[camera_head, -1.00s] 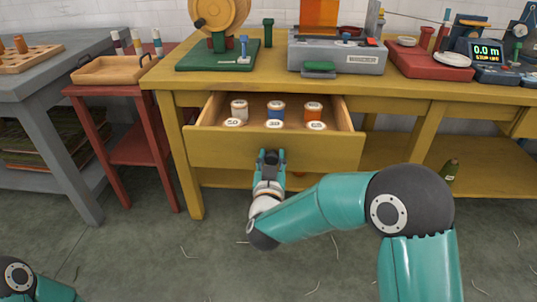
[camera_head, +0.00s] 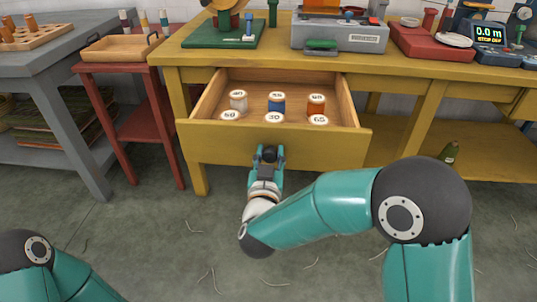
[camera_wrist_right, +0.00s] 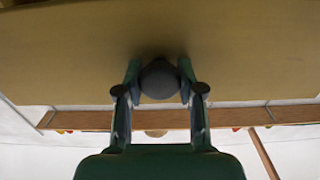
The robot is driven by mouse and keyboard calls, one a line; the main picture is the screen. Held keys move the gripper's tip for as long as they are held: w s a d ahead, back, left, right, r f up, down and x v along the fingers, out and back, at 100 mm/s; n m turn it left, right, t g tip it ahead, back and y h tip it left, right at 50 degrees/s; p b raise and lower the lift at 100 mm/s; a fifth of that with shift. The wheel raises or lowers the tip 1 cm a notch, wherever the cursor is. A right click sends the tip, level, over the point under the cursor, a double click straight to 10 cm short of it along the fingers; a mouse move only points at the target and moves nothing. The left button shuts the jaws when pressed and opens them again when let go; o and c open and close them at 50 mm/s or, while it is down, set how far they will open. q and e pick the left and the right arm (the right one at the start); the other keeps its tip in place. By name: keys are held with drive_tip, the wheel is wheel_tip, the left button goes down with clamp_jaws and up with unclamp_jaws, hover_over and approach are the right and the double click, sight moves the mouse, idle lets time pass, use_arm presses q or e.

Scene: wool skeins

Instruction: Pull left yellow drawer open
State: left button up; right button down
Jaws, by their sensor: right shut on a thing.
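The left yellow drawer (camera_head: 335,146) hangs open under the yellow bench, pulled well out toward me. Several labelled spools stand inside it in two rows, among them a blue one (camera_head: 277,103) and an orange one (camera_head: 316,105). My right gripper (camera_head: 268,153) is at the middle of the drawer front. In the right wrist view its two fingers (camera_wrist_right: 160,80) are closed on both sides of a round dark knob (camera_wrist_right: 160,81) on the drawer front (camera_wrist_right: 60,50). In the head view the gripper mostly hides the knob. My left arm shows at the lower left, but its gripper is out of view.
The yellow bench (camera_head: 400,72) carries a grey machine (camera_head: 340,36), a green base (camera_head: 222,34) and a red tray (camera_head: 430,42). A red side table (camera_head: 150,122) with a wooden tray (camera_head: 121,46) stands left.

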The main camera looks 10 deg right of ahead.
drive_tip(key=c, duration=0.9)
unclamp_jaws()
drive_tip(key=shift+d, duration=0.15)
drive_tip(key=shift+c, duration=0.2)
drive_tip(key=shift+o, duration=1.1)
drive_tip(key=v, duration=1.2)
